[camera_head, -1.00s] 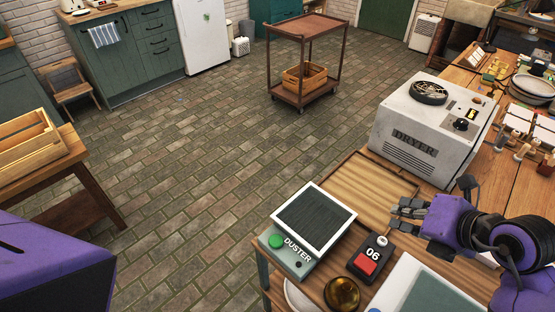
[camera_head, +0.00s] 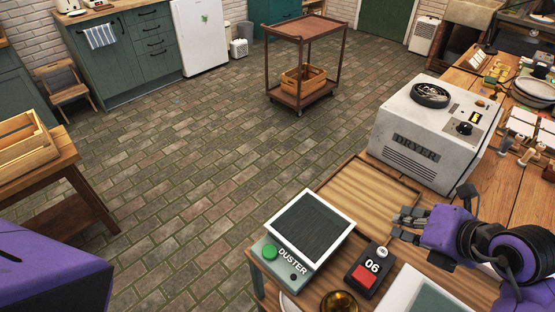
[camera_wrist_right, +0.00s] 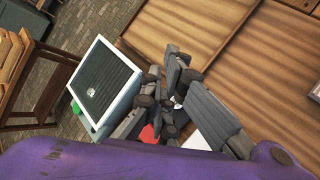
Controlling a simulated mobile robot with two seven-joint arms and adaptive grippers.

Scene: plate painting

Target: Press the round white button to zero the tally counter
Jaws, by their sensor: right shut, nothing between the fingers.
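The tally counter (camera_head: 378,284) is a dark box on the wooden worktop, with a display reading 06 and a large red button (camera_head: 362,276). A small round white button (camera_head: 382,252) sits at its far end. My right gripper (camera_head: 398,222) is shut and empty, just beyond and to the right of that end, apart from the white button in the head view. In the right wrist view the gripper's fingers (camera_wrist_right: 172,95) cover most of the counter; a red patch (camera_wrist_right: 148,133) shows beside them. My left gripper is not in view.
The duster (camera_head: 272,270), with a green button and dark screen, stands left of the counter. A dryer (camera_head: 415,145) stands behind the gripper. A ribbed wooden board (camera_head: 360,195) lies between them. A dark round knob (camera_head: 340,302) and a pale panel are near the front.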

